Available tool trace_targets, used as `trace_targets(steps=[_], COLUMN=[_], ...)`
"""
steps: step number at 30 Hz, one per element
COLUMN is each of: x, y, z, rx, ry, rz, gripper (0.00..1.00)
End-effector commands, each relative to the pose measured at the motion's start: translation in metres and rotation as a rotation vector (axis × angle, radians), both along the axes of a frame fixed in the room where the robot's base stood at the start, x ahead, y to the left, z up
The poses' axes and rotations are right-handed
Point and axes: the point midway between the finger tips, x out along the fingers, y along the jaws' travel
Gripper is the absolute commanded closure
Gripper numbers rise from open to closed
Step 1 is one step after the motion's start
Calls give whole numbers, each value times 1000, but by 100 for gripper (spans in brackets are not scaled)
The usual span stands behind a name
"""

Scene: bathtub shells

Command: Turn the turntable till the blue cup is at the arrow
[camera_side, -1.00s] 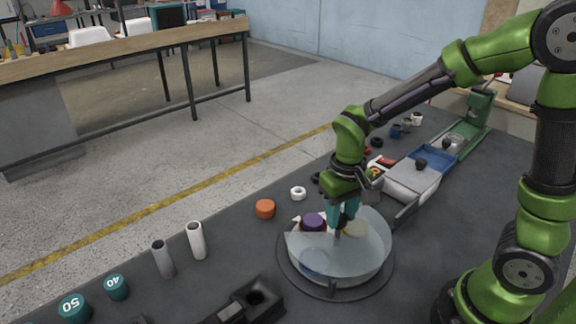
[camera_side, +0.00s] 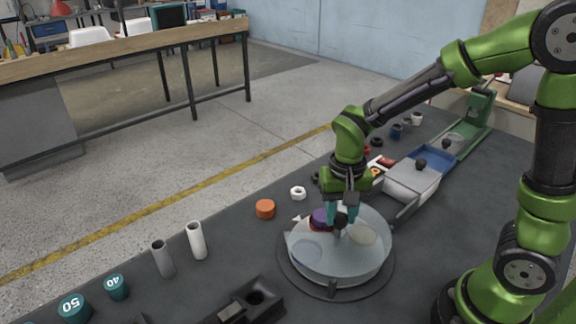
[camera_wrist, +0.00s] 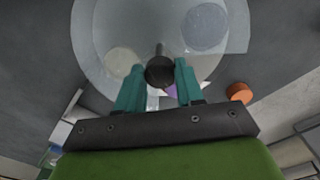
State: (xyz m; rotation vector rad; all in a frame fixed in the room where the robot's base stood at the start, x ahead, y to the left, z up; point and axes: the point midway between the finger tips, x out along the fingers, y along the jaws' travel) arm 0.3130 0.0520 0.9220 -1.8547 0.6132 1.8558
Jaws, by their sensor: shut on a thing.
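The turntable (camera_side: 335,269) is a round, pale translucent drum on a dark base. Through it I see a faint blue round shape, taken as the blue cup (camera_side: 307,251), at the front left, and a cream one (camera_side: 362,235) at the right. A purple and red piece (camera_side: 319,219) is at the back left. A small white arrow (camera_side: 297,217) lies just outside the rim at the back left; the blue shape is in front of it, apart. My gripper (camera_side: 342,222) is shut on the dark central knob (camera_wrist: 160,72). The blue shape also shows in the wrist view (camera_wrist: 204,27).
An orange cylinder (camera_side: 265,209) and a white ring (camera_side: 298,193) lie behind and left of the turntable. A black block with a hole (camera_side: 250,300) is at the front left. A grey box (camera_side: 411,179) and blue tray stand at the right.

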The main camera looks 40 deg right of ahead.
Motion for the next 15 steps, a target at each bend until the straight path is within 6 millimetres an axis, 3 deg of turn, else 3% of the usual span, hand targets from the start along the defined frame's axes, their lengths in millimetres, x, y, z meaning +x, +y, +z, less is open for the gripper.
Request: trace_targets(steps=[15], x=[1], y=[0], z=[1], rx=[1], ry=[-3], rz=[-261], gripper=[100])
